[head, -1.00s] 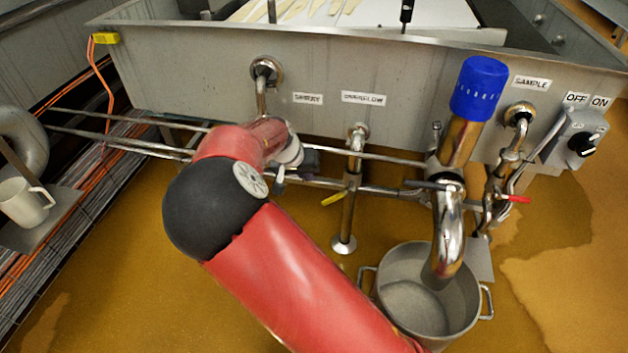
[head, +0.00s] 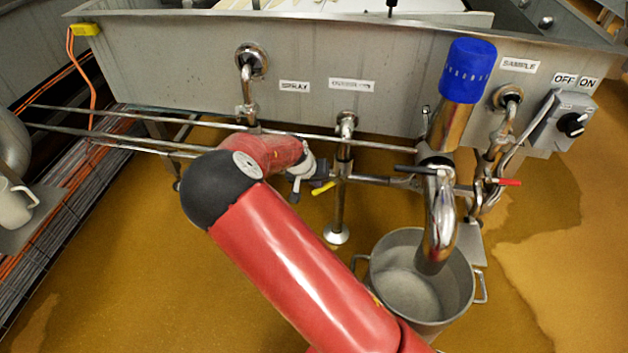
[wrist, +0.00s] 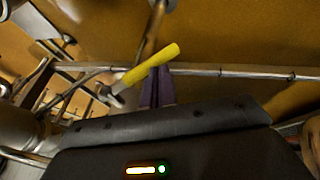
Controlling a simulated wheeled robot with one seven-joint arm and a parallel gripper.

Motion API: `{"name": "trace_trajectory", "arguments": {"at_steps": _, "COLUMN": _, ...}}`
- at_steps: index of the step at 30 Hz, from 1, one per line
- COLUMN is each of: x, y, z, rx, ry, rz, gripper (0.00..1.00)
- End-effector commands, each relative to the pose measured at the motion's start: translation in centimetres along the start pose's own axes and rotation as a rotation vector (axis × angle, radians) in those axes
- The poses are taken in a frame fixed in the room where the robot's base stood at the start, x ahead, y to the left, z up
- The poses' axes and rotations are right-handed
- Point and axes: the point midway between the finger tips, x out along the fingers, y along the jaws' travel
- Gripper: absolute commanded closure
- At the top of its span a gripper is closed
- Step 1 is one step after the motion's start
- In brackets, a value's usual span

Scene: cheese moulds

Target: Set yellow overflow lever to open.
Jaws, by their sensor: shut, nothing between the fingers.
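The yellow overflow lever (head: 323,188) sits on the overflow pipe (head: 343,163), below the OVERFLOW label (head: 352,85). In the head view it points left and slightly down from the pipe. In the wrist view the yellow grip (wrist: 150,64) slants up to the right, with its metal end at lower left. My gripper (head: 317,183) is right beside the lever. Its purple fingers (wrist: 157,85) are shut and empty, with the tips just beneath the yellow grip in the wrist view. I cannot tell whether they touch it.
Horizontal rails (head: 205,123) run close to the lever. To the right are the sample valve's red lever (head: 508,182), a big steel spout with a blue cap (head: 468,70), and a pot (head: 375,285) on the floor. The spray pipe (head: 247,95) is at left.

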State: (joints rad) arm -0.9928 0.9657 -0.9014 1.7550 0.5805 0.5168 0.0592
Motion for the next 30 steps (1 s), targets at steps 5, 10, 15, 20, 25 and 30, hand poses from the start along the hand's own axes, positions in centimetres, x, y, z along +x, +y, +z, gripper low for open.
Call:
{"name": "trace_trajectory", "arguments": {"at_steps": 5, "x": 0.0, "y": 0.0, "z": 0.0, "rx": -0.002, "ry": 0.000, "rz": 0.003, "gripper": 1.00}}
{"name": "trace_trajectory", "arguments": {"at_steps": 10, "x": 0.1, "y": 0.0, "z": 0.1, "rx": -0.016, "ry": -0.001, "rz": 0.033, "gripper": 1.00}}
{"name": "trace_trajectory", "arguments": {"at_steps": 15, "x": 0.3, "y": -0.1, "z": 0.1, "rx": -0.026, "ry": -0.001, "rz": 0.057, "gripper": 1.00}}
{"name": "trace_trajectory", "arguments": {"at_steps": 20, "x": 0.5, "y": -0.1, "z": 0.2, "rx": -0.035, "ry": -0.003, "rz": 0.080, "gripper": 1.00}}
{"name": "trace_trajectory", "arguments": {"at_steps": 25, "x": 0.7, "y": -0.1, "z": 0.3, "rx": -0.046, "ry": -0.005, "rz": 0.110, "gripper": 1.00}}
{"name": "trace_trajectory", "arguments": {"at_steps": 30, "x": 1.1, "y": 0.0, "z": 0.5, "rx": -0.073, "ry": -0.007, "rz": 0.169, "gripper": 1.00}}
